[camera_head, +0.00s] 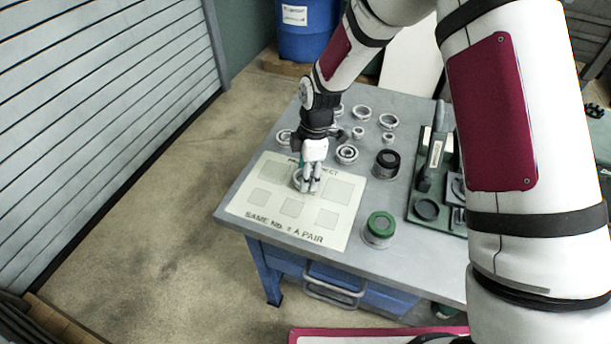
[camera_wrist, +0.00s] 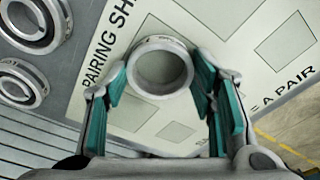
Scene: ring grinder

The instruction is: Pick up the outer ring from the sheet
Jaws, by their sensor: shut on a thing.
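The outer ring (camera_wrist: 134,72) is a plain grey metal ring, seen between my fingers in the wrist view with the sheet showing through its hole. My gripper (camera_wrist: 160,78) is shut on it, with a teal-padded finger on each side. In the head view, my gripper (camera_head: 309,187) points down over the middle of the pale pairing sheet (camera_head: 243,205), and its fingers hide most of the ring. The sheet has printed grey squares and lettering and also shows in the wrist view (camera_wrist: 232,55). I cannot tell whether the ring touches the sheet.
Several rings and bearings, including one bearing (camera_head: 347,154), stand on the grey table (camera_head: 400,232) behind the sheet. A dark round part (camera_head: 387,163) and a green-topped button (camera_head: 380,226) are to its right. A green machine (camera_head: 433,165) stands farther right.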

